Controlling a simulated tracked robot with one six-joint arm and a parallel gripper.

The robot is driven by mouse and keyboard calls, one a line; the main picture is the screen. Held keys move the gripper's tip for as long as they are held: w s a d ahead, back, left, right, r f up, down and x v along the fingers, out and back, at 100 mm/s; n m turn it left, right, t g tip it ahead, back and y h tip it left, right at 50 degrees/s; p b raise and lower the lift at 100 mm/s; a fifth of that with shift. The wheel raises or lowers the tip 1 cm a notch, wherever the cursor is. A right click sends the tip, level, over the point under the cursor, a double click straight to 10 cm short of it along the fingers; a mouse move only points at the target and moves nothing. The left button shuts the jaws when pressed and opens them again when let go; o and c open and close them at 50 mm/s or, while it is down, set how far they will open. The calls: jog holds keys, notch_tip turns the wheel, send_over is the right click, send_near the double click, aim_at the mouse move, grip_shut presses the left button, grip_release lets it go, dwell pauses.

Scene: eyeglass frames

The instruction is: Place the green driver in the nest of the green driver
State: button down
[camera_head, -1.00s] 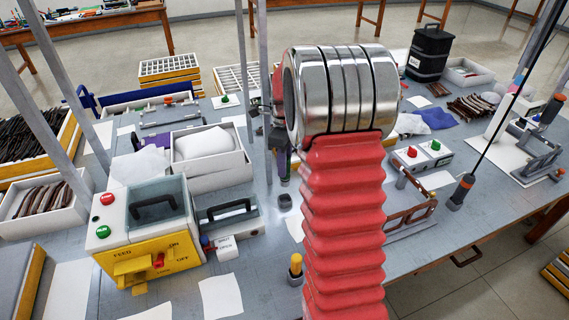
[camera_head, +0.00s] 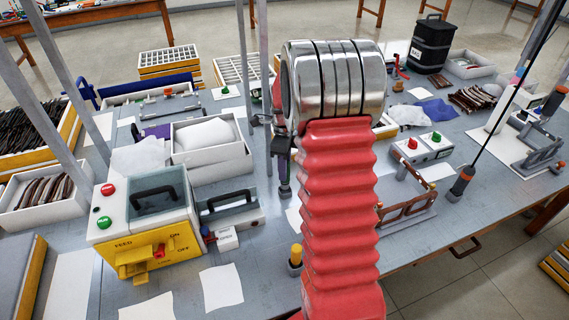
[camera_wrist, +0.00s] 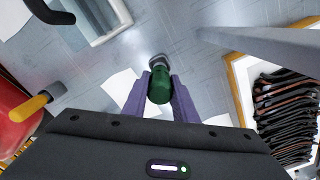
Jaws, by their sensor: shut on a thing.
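My gripper (camera_wrist: 160,80) is shut on the green driver, its purple fingers on either side of the handle. The green driver (camera_wrist: 159,89) shows end-on in the wrist view. A small grey round nest (camera_wrist: 157,60) shows right at the driver's far end. In the head view, my gripper (camera_head: 282,160) hangs left of my red arm, with the driver pointing down. The dark nest (camera_head: 285,192) is at the driver's lower end. I cannot tell whether the tip is inside it or just above.
A yellow-handled driver (camera_head: 296,256) stands in its own holder nearby. The yellow-and-white machine (camera_head: 150,225) is to the left, and a white box (camera_head: 210,145) is behind it. A brown eyeglass frame fixture (camera_head: 405,208) is to the right. Thin grey posts rise close by.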

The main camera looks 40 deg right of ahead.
jog(key=shift+f, duration=1.15)
jog(key=shift+f, duration=0.55)
jog(key=c, duration=1.4)
grip_release()
jog(key=shift+o, duration=0.2)
jog(key=shift+r, duration=0.15)
notch_tip(320, 180, up, 13)
jog(key=shift+r, duration=0.2)
